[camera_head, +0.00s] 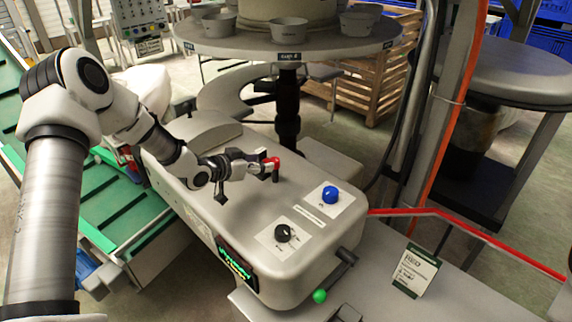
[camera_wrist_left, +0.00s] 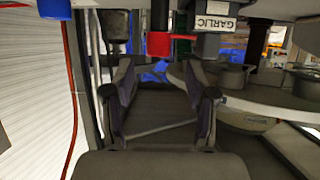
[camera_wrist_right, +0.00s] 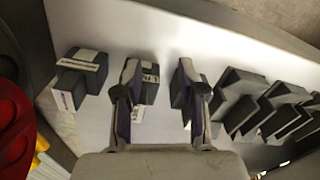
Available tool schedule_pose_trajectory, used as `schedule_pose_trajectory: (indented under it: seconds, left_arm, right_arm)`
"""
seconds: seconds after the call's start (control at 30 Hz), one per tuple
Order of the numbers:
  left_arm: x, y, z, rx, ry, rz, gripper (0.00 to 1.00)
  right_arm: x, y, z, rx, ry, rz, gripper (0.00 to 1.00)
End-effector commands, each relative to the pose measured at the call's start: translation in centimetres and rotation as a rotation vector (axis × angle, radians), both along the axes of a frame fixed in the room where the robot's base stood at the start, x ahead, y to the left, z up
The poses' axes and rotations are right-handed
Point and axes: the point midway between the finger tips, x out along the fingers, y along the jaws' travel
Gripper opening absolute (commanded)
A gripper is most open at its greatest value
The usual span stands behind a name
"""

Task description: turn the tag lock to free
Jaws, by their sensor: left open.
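The clipper's grey machine body (camera_head: 215,170) carries a blue round knob (camera_head: 330,194) and a black knob (camera_head: 283,233), each on a white label plate. A small red-topped lever (camera_head: 272,162) stands near its rear edge. I cannot tell which control is the tag lock, as the lettering is too small. My left gripper (camera_head: 245,170) is open over the machine, just left of the red lever. In the left wrist view, the open fingers (camera_wrist_left: 162,82) are empty, with a red part (camera_wrist_left: 158,44) beyond them. My right gripper (camera_wrist_right: 160,85) is open above small dark blocks.
A round table with bowls (camera_head: 290,45) stands behind. A red rail (camera_head: 470,240) and a small sign (camera_head: 415,271) are at right. A green conveyor (camera_head: 115,215) runs at left.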

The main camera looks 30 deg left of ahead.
Motion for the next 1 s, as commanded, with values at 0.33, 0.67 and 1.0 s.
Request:
schedule_pose_trajectory:
  seconds: [0.33, 0.67, 1.0]
  left_arm:
    - [5.3, -2.0, -2.0, 0.004, 0.002, -0.002, 0.56]
    - [6.4, -2.4, -2.7, 0.0, 0.002, -0.001, 0.56]
    - [6.4, -2.4, -2.7, 0.0, 0.002, -0.001, 0.0]
  right_arm:
    - [0.0, 0.0, 1.8, 0.0, 0.001, 0.0, 0.4]
    - [0.0, 0.0, 1.8, 0.0, 0.001, 0.0, 0.4]
    - [0.0, 0.0, 1.8, 0.0, 0.001, 0.0, 0.4]
